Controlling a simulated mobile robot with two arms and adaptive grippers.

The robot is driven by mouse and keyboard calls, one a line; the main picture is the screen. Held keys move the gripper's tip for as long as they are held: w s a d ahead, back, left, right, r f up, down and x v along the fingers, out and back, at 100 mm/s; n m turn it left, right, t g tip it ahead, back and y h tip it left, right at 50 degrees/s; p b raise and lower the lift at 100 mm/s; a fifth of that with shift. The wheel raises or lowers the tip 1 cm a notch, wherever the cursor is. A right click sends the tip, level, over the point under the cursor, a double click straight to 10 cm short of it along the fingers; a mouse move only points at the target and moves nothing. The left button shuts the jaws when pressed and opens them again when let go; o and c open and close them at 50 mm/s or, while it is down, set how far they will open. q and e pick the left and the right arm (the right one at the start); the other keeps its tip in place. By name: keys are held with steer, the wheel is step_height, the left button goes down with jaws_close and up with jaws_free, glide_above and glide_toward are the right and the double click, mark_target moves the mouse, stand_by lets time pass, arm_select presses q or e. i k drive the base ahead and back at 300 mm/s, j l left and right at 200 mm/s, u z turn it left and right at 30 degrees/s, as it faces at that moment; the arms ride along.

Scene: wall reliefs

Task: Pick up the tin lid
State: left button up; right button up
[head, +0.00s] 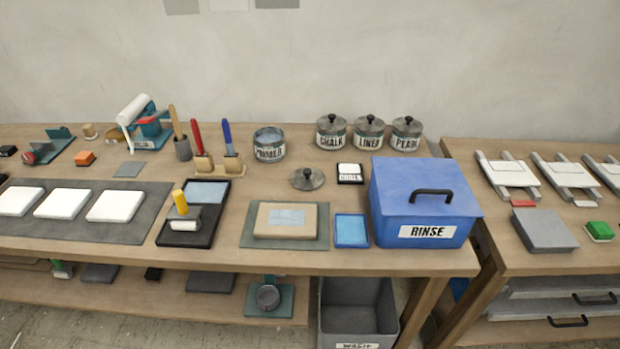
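A round grey tin lid (307,179) with a dark knob lies flat on the wooden table, right of the middle. Behind it to the left stands the open tin marked PRIMER (269,145), with no lid on it. Three lidded tins stand at the back: CHALK (331,135), LINEN (368,135) and a third (405,135) whose label I read as PEARL. Each has a similar grey lid with a dark knob. Neither of my grippers shows in the head view.
A small white-topped block (350,173) sits right of the lid. A tan board on a grey-green mat (285,243) lies in front, beside a blue tray (351,231). The large blue RINSE box (424,203) stands at right. Brushes (228,145) stand left of the open tin.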

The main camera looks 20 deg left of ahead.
mark_target(305, 178)
steer(key=i+l+u, duration=0.2)
steer(key=l, duration=0.25)
steer(key=i+l+u, duration=0.15)
steer(key=l, duration=0.3)
steer(key=i+l+u, duration=0.2)
steer(key=l, duration=0.3)
steer(key=l+u, duration=0.15)
steer(key=l, duration=0.3)
